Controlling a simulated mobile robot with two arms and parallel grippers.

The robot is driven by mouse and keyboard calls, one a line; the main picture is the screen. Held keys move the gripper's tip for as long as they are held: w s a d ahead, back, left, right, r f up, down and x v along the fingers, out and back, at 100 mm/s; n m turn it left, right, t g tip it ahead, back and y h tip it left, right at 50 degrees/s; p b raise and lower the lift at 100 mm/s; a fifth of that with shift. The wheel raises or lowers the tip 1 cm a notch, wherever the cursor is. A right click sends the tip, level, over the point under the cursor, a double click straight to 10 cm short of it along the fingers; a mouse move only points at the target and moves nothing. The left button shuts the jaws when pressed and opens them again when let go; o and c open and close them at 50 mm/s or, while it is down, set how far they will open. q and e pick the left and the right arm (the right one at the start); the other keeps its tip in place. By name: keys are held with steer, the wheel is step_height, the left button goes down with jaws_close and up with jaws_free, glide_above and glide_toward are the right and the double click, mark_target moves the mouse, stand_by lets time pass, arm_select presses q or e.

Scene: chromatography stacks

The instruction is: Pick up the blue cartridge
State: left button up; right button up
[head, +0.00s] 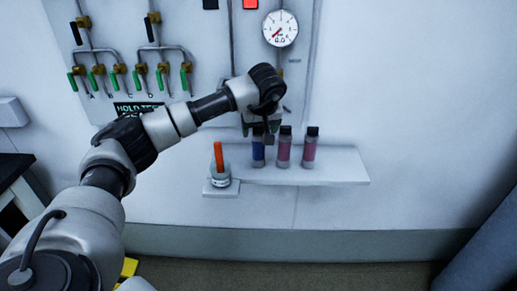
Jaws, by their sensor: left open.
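The blue cartridge (258,152) stands upright on a white wall shelf (335,172). It has a dark cap and is the leftmost of three cartridges in a row. My left gripper (267,136) is open, pointing down at the cartridge's top. Its fingers partly cover the cap area, and I cannot tell whether they touch it. My right gripper is not in view.
Two pinkish-purple cartridges, the nearer one (284,150) and another (310,150), stand close on the right. An orange stick (218,156) rises from a round holder (220,176) at the shelf's left. Behind are a gauge (280,28) and green-handled valves (160,80). The shelf's right end is clear.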

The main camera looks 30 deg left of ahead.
mark_target(259, 131)
arm_select(q)
steer(key=shift+x, duration=1.55)
steer(key=shift+c, duration=0.5)
steer(key=c, duration=1.2)
jaws_close()
steer(key=shift+r, duration=0.1)
